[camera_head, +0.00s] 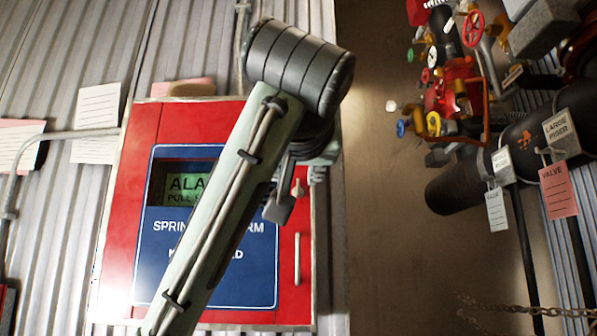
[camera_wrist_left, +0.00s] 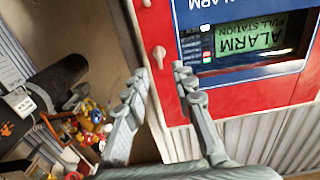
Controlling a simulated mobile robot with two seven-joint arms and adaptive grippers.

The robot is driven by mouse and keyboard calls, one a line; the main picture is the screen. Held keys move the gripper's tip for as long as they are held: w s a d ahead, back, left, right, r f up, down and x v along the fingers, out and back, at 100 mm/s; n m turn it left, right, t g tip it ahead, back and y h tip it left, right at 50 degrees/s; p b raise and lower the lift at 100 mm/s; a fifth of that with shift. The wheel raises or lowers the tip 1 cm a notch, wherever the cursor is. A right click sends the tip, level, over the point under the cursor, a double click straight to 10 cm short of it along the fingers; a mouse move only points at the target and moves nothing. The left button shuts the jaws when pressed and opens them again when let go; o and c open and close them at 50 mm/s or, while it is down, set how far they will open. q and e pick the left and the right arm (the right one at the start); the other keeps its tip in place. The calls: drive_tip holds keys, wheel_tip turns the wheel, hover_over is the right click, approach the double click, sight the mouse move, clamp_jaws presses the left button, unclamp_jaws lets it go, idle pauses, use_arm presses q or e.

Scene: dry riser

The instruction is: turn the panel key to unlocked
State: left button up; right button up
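The red alarm panel (camera_head: 130,200) with a blue face (camera_head: 160,270) is on the corrugated wall. A small pale key (camera_head: 298,188) is on its right red border, above a slim upright handle. In the left wrist view, the key (camera_wrist_left: 160,55) lies just beyond and between my left fingertips (camera_wrist_left: 160,76), with no contact seen. My left gripper (camera_head: 288,192) is open and empty, close in front of the panel. My left arm hides part of the panel's face. My right gripper is in neither view.
The slim handle (camera_head: 297,258) is below the key. A lit display (camera_head: 182,188) is partly covered by my arm. Paper notes (camera_head: 97,122) hang at left. Black pipes (camera_head: 470,185), valve wheels (camera_head: 473,28) and tags (camera_head: 558,188) stand at right.

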sight(298, 185)
use_arm(q)
drive_tip(key=w, duration=0.4)
drive_tip(key=shift+w+f, duration=0.1)
drive_tip(key=shift+w, duration=0.65)
clamp_jaws()
